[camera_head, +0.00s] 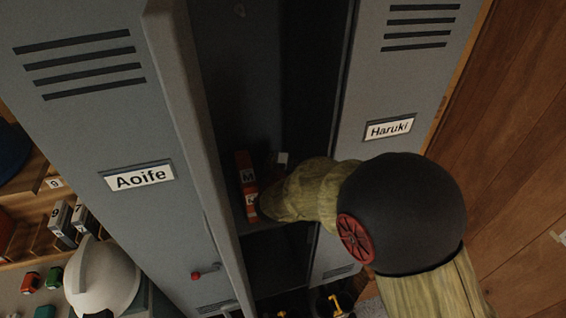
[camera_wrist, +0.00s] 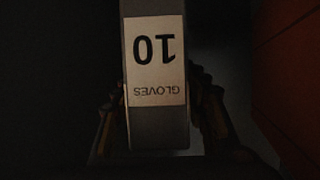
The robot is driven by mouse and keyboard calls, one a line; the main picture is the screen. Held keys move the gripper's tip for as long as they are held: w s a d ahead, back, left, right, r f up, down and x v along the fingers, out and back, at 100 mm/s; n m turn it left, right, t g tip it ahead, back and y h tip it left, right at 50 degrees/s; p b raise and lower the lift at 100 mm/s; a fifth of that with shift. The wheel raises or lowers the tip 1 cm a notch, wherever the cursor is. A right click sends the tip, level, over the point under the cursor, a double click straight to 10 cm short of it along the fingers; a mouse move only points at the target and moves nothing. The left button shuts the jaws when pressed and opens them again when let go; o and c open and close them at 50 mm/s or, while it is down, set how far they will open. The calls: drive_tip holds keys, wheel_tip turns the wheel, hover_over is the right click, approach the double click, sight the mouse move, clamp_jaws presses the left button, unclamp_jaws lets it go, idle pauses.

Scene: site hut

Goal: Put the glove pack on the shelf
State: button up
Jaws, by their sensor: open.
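The glove pack (camera_wrist: 158,122) is a dark grey box with a white label reading "GLOVES 10", upside down in the wrist view. It stands between the two fingers of my gripper (camera_wrist: 161,84), which is open with one finger on each side of it. Whether the fingers touch it I cannot tell. The shelf (camera_head: 236,221) is inside the open, dark middle locker. In that view my arm hides the gripper.
A red box (camera_head: 246,178) with white labels stands close left of my arm in the locker; a red-orange surface (camera_wrist: 290,75) fills the wrist view's right. The locker's open door (camera_head: 185,120) and the Haruki locker (camera_head: 390,95) flank the opening. A white helmet (camera_head: 101,277) is lower left.

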drive_tip(key=shift+r, duration=0.1)
drive_tip(key=shift+s+a+r, duration=0.1)
drive_tip(key=shift+s+r, duration=0.05)
drive_tip(key=p+v, duration=0.1)
drive_tip(key=v, duration=1)
drive_tip(key=shift+s, duration=0.3)
drive_tip(key=s+d+r+n+g+y, duration=0.1)
drive_tip(key=s+d+r+y, duration=0.15)
drive_tip(key=r, duration=0.35)
drive_tip(key=s+d+r+n+g+y, duration=0.1)
drive_tip(key=s+r+g+y, duration=0.15)
drive_tip(key=s+r, duration=0.2)
drive_tip(key=s+d+g+h, duration=0.3)
drive_tip(key=s+d+g, duration=0.1)
drive_tip(key=s+d, duration=1.2)
drive_tip(key=s, duration=0.3)
drive_tip(key=shift+s+d+m+h, duration=0.3)
